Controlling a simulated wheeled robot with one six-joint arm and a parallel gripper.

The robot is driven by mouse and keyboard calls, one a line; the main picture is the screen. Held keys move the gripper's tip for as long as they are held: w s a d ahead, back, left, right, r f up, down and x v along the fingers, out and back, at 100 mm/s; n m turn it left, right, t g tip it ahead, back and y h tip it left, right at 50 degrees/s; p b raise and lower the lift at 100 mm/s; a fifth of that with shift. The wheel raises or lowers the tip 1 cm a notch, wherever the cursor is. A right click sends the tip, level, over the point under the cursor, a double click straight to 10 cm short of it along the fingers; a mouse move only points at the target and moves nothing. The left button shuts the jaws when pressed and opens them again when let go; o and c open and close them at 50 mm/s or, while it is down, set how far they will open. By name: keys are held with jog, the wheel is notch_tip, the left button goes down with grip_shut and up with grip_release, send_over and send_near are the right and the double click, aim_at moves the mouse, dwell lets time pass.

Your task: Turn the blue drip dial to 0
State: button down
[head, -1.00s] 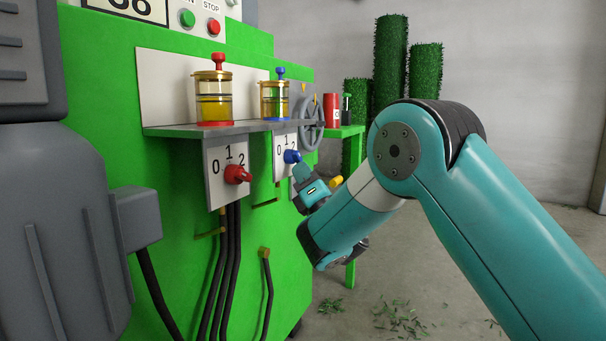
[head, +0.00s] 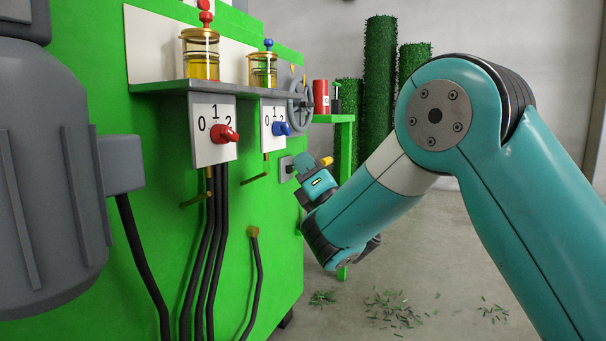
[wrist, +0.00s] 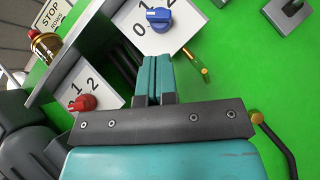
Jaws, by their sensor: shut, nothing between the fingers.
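The blue drip dial (head: 281,128) sits on a white plate marked 0, 1, 2 on the green machine. In the wrist view the gripper's fingers (wrist: 153,62) are pressed together, pointing toward the plate's lower edge.
A red dial (head: 224,134) on a similar plate (head: 211,156) is to the left. A grey shelf (head: 175,87) with two oil cups juts out above both plates. A handwheel (head: 299,104) is right of the blue dial. A brass stub and black cables are below.

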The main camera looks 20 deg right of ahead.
jog(key=shift+b+v, duration=0.65)
jog(key=shift+v, duration=0.45)
jog(key=c, duration=1.7)
grip_release()
jog(key=shift+s, duration=0.2)
jog(key=o, duration=0.4)
jog(key=shift+d+m+h, duration=0.25)
jog(key=shift+m+h, duration=0.15)
jog(key=shift+h, duration=0.1)
jog(key=o, duration=0.6)
jog(key=w+d+m+h, duration=0.1)
jog(key=m, duration=0.1)
jog(key=d+m+h+p, duration=0.1)
jog(key=m, duration=0.1)
jog(key=w+d+m+h+p, duration=0.1)
jog(key=d+m+h, duration=0.1)
jog(key=shift+w+d+f, duration=0.1)
jog(key=shift+w, duration=0.25)
jog(key=w+d+f+m+g+h+p, duration=0.25)
jog(key=d+m+h, duration=0.2)
jog(key=m, duration=0.35)
jog(key=m+g+y+p, duration=0.9)
jog(key=m+y+p, duration=0.2)
jog(key=m+y, duration=0.4)
send_near(288, 129)
jog(key=b+x, duration=0.2)
jog(key=x, duration=0.8)
jog(key=shift+w+a, duration=0.25)
jog(key=shift+w, duration=0.05)
